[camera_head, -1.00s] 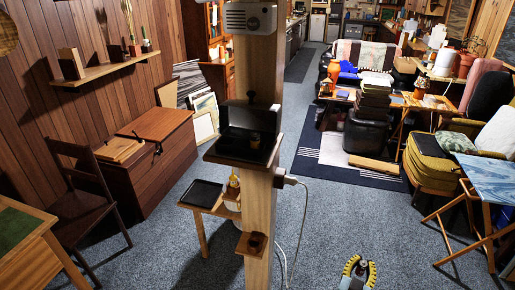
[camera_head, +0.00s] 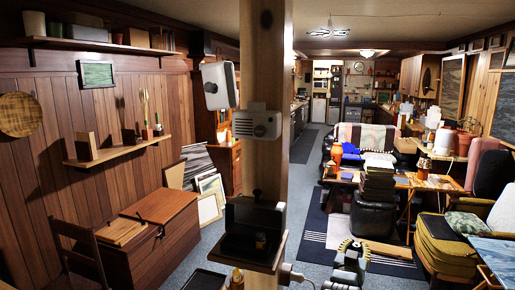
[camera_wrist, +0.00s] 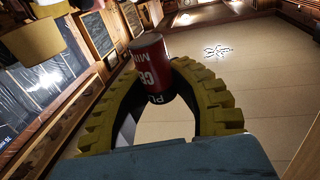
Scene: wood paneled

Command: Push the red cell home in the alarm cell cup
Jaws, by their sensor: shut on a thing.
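The red cell (camera_wrist: 152,62) is a red cylinder with white lettering and a dark lower end. In the wrist view it stands up between the yellow ridged fingers of my gripper (camera_wrist: 157,78), which are shut on it. In the head view my gripper (camera_head: 352,248) is at the lower right of the post, and the cell cannot be made out there. I cannot tell which holds the alarm cell cup.
The wooden post (camera_head: 258,60) stands in the centre. It carries a small shelf (camera_head: 268,268) with an open black box (camera_head: 252,218). A wooden chest (camera_head: 160,240) is at the left.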

